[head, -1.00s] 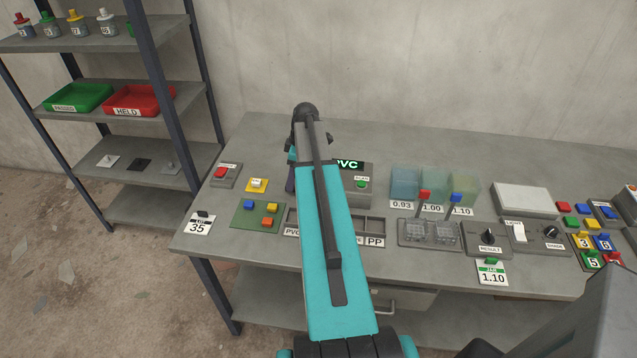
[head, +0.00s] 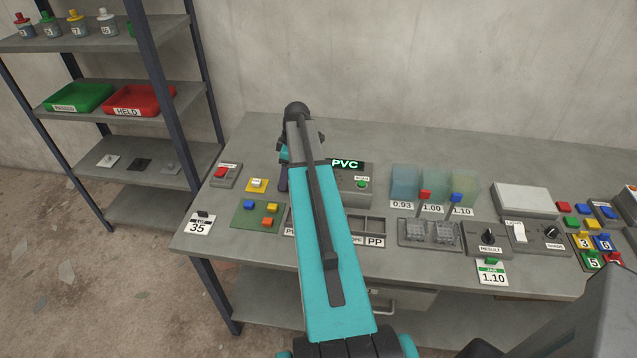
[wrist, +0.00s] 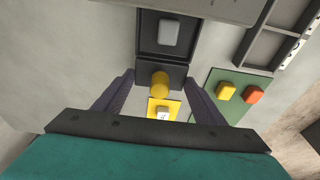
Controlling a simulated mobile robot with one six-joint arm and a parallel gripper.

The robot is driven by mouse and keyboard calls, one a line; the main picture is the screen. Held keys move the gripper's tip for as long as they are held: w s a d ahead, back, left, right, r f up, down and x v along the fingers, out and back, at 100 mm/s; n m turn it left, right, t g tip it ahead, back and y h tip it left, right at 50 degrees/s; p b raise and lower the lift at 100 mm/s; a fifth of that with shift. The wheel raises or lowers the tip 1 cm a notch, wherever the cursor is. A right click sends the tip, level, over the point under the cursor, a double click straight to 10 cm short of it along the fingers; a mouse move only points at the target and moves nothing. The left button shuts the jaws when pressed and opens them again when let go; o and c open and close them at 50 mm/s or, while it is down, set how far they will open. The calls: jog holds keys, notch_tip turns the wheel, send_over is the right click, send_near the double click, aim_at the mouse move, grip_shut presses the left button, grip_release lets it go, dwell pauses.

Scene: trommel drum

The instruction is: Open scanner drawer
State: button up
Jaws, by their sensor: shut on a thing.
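The scanner (head: 354,186) is a grey box with a lit PVC display and a green button, partly hidden by my arm in the head view. In the wrist view its dark drawer (wrist: 142,42) stands out from the grey body, with a light grey piece (wrist: 169,32) inside. A yellow knob (wrist: 159,84) is on the drawer's front. My gripper (wrist: 160,78) is shut on the knob, a purple finger on either side. In the head view the gripper (head: 284,178) shows only partly, left of the scanner; the drawer is hidden there.
A yellow pad with a white block (head: 257,185) and a red-button box (head: 224,174) lie left of the gripper. A green board (head: 238,213) with coloured blocks is in front. Sorting bins (head: 366,226) and clear tanks (head: 404,184) are to the right.

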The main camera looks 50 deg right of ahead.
jog(key=shift+w+a, duration=0.3)
jog(key=shift+w, duration=0.25)
jog(key=shift+w+a, duration=0.25)
jog(key=shift+w, duration=0.3)
jog(key=o, duration=0.5)
jog(key=shift+o, duration=0.2)
jog(key=shift+a, duration=0.1)
jog(key=shift+s+r+p, duration=0.1)
jog(key=shift+r+p, duration=1.6)
jog(key=shift+r, duration=1.8)
